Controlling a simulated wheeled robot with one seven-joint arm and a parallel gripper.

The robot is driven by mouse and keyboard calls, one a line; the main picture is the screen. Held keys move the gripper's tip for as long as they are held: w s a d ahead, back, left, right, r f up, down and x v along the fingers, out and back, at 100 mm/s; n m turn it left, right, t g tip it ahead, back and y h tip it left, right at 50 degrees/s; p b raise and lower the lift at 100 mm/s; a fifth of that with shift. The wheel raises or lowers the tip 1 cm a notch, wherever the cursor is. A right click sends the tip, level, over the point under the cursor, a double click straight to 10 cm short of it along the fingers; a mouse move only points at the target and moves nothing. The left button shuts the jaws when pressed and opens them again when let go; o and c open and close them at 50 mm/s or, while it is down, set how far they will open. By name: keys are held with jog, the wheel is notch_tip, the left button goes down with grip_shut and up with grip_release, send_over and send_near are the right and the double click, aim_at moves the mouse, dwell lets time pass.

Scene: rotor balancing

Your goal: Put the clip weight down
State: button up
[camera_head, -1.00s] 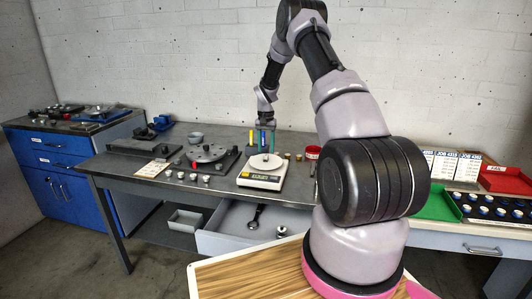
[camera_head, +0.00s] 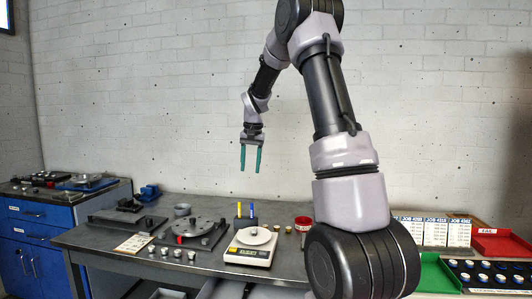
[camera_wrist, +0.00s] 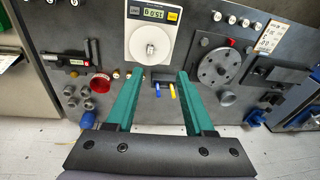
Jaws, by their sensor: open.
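My gripper (camera_head: 250,160) is open and empty, with its two green fingers pointing down, well above the bench. The white scale (camera_head: 235,255) stands on the bench below it. In the wrist view the scale (camera_wrist: 134,40) has a lit display. A small grey piece, probably the clip weight (camera_wrist: 150,50), sits on the middle of its round pan, apart from my fingers.
The rotor disc (camera_head: 190,228) on its base is left of the scale. A dark holder with yellow and blue sticks (camera_head: 245,222) is behind the scale. A red cup (camera_head: 303,223) and small metal parts stand to the right. The air around my gripper is clear.

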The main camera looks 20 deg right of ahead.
jog(key=s+a+r+t, duration=0.2)
jog(key=s+a+r, duration=0.1)
jog(key=s+r, duration=0.65)
jog(key=s+a+r+n+t+y, duration=0.1)
jog(key=s+a, duration=0.1)
jog(key=s, duration=1)
jog(key=s+a+r+t, duration=0.1)
jog(key=s+a+t, duration=0.1)
jog(key=s, duration=0.9)
jog(key=shift+s+a+r+n+y, duration=0.15)
jog(key=shift+s+a+n+y, duration=0.2)
jog(key=shift+n+y, duration=0.05)
